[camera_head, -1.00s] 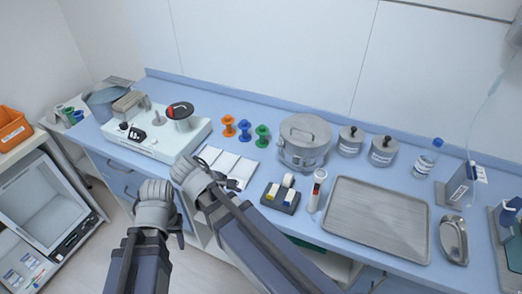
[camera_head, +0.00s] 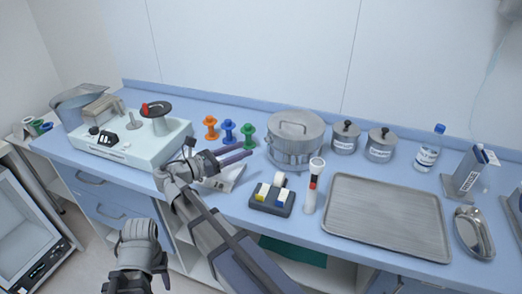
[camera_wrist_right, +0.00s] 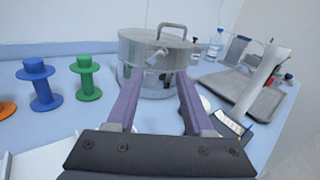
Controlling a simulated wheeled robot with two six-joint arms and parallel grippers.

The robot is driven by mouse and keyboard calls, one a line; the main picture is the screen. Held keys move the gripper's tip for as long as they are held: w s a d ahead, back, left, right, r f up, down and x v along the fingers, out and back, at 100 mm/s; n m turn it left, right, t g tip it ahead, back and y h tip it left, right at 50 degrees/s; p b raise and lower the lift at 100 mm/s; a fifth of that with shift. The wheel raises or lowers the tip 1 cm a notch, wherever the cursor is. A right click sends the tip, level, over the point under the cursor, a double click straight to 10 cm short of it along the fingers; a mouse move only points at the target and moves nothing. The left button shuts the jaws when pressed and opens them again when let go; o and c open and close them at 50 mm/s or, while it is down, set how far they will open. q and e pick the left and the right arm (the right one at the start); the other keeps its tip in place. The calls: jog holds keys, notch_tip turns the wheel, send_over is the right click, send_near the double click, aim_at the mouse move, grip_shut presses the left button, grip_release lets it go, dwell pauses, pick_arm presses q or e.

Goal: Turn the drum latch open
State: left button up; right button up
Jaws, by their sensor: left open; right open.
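The metal drum (camera_head: 295,140), round and lidded with a hoop handle on top, stands upright near the middle of the counter. It also shows in the right wrist view (camera_wrist_right: 158,48), straight ahead. A small latch-like fitting (camera_wrist_right: 153,78) is on the drum's near side there; how it is set is too small to tell. My right gripper (camera_head: 248,150) is open and empty, just left of the drum, its fingers aimed at it. In the wrist view the drum lies between and beyond the fingers. My left gripper (camera_head: 138,262) is low, in front of the counter, away from the drum.
Orange, blue and green spools (camera_head: 229,132) stand left of the drum. A dispenser block (camera_head: 272,198) and a white tube (camera_head: 312,190) stand in front of it. Two lidded canisters (camera_head: 345,138) are to its right, with a metal tray (camera_head: 388,215) nearer the front.

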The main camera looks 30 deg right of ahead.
aim_at(268, 139)
jog(key=d, duration=0.7)
jog(key=shift+w+d, duration=0.25)
jog(key=shift+d, duration=0.15)
jog(key=shift+c, duration=0.2)
grip_shut()
